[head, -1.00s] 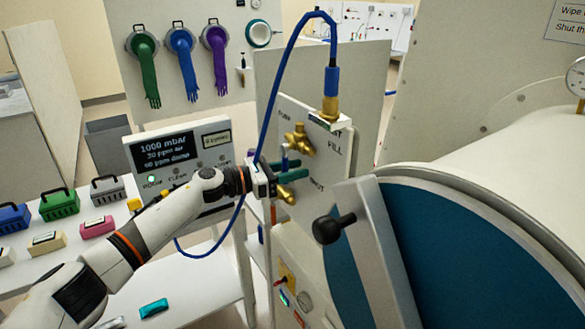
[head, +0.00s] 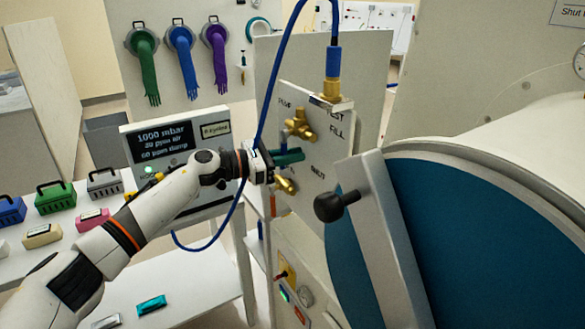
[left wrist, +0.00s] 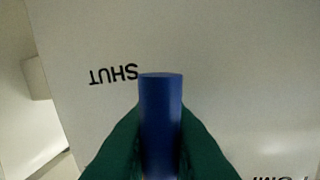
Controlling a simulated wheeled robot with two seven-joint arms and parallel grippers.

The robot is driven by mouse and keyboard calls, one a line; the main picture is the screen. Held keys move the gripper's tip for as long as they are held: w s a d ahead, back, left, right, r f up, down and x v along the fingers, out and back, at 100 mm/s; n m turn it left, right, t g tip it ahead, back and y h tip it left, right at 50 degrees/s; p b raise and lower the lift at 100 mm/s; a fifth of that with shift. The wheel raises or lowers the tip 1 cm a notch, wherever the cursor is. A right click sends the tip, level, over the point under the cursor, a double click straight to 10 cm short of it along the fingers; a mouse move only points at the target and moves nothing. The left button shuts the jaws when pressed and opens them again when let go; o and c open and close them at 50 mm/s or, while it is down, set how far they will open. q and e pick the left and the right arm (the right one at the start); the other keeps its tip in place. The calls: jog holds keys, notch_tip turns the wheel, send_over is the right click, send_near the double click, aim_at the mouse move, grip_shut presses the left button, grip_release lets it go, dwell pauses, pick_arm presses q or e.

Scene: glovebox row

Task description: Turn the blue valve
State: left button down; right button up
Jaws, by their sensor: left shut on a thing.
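The blue valve handle (left wrist: 161,110) is a short blue bar, upright in the left wrist view, in front of a white panel marked "SHUT". My left gripper (left wrist: 160,150) is shut on it, with one green finger on each side. In the head view my left gripper (head: 290,157) is at the white valve panel (head: 315,170), just below a brass valve (head: 299,125). My right gripper is not in view.
A blue hose (head: 267,95) loops close past my left gripper to a brass fitting. A large round teal door (head: 460,240) with a black knob (head: 330,206) stands at right. A display box (head: 172,150) and several small coloured cases stand on the left bench.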

pick_arm(q)
jog(key=shift+w+a+r+m+y+b, duration=0.15)
jog(key=shift+w+a+m+y+b, duration=0.15)
jog(key=shift+m+b, duration=0.85)
jog(key=shift+w+a+r+m+y+b, duration=0.15)
jog(key=shift+w+m+b, duration=0.3)
jog(key=shift+b, duration=1.35)
jog(key=shift+w+a+r+m+y+b, duration=0.15)
jog(key=shift+w+a+m+b, duration=0.15)
jog(key=shift+m+b, duration=0.9)
jog(key=shift+n, duration=0.3)
jog(key=c, duration=1.4)
grip_release()
jog(key=shift+c, duration=0.2)
jog(key=b+v, duration=0.3)
jog(key=v, duration=0.9)
jog(key=shift+b, duration=0.3)
